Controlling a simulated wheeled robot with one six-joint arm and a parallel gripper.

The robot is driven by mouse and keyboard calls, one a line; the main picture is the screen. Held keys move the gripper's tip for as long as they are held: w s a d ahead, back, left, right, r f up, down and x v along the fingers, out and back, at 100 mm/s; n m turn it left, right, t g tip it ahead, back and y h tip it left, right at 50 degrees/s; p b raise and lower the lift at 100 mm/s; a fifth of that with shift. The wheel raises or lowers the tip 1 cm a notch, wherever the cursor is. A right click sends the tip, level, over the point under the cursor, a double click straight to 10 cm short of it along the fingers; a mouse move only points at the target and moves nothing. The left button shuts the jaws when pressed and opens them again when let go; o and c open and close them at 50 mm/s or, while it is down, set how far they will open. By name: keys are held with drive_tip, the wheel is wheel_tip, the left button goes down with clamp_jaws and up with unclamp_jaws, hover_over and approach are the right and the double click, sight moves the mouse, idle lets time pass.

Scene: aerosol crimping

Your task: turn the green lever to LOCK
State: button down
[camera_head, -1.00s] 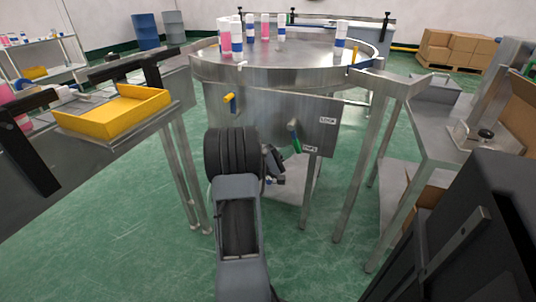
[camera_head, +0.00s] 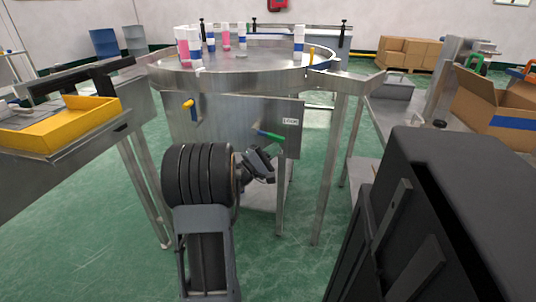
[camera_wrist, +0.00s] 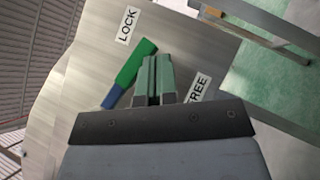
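The green lever (camera_head: 271,136) is on the front panel (camera_head: 225,118) of the round steel machine. In the wrist view the lever (camera_wrist: 134,68) has a blue base and points between the LOCK label (camera_wrist: 128,25) and the FREE label (camera_wrist: 199,88), closer to LOCK. My gripper (camera_wrist: 155,62) has its two fingers together, with nothing between them. They lie alongside the lever on its FREE side, touching or very close. In the head view my gripper (camera_head: 262,160) is just below the lever. The LOCK label (camera_head: 291,121) shows there; the FREE label is hidden.
A yellow-handled lever (camera_head: 188,104) is at the panel's left. Pink and white cans (camera_head: 227,38) stand on the round table above. A yellow tray (camera_head: 60,128) is at left. A steel bench with an open box (camera_head: 495,105) is at right. Table legs (camera_head: 330,170) stand right of my arm.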

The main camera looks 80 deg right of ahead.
drive_tip(key=shift+s+r, duration=0.45)
drive_tip(key=shift+r, duration=0.45)
drive_tip(key=a+f+b, duration=0.3)
drive_tip(key=a+f, duration=0.4)
drive_tip(key=f, duration=0.4)
drive_tip(key=shift+w, duration=0.2)
idle(1.0)
